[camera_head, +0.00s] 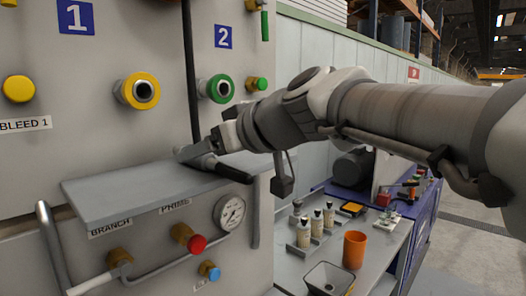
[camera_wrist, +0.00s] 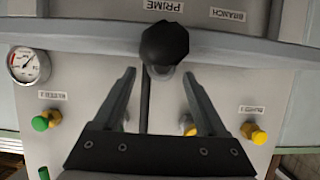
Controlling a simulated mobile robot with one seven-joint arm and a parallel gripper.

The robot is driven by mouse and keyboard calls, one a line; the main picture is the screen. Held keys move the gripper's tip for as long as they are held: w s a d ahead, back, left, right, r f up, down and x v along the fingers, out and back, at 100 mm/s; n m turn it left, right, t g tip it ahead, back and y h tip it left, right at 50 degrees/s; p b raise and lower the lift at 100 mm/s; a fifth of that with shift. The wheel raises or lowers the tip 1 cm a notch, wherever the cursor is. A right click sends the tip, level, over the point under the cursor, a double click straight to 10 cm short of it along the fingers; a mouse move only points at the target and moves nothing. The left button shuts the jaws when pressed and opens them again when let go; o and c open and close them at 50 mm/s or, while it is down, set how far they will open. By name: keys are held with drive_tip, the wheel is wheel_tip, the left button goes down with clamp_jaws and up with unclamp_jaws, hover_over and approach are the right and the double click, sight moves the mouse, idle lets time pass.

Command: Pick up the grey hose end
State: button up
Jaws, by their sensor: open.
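My gripper (camera_head: 208,146) is open, just above the steel shelf (camera_head: 120,188) in the head view. A dark hose end (camera_head: 232,173), blackish rather than clearly grey, lies on the shelf by my fingers, one end pointing out past the front edge. In the wrist view, my two fingers (camera_wrist: 160,74) are spread, and the hose end shows end-on as a black many-sided knob (camera_wrist: 165,44) just beyond the gap between the tips. Its far part is hidden. I cannot tell whether a finger touches it.
A dark vertical hose or pole (camera_head: 189,70) runs down behind the shelf. Yellow port 1 (camera_head: 141,91) and green port 2 (camera_head: 219,88) stick out of the panel above. A gauge (camera_head: 229,212) and valves sit below. A bench with bottles and an orange cup (camera_head: 354,249) stands right.

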drive_tip(key=shift+x, duration=1.2)
clamp_jaws()
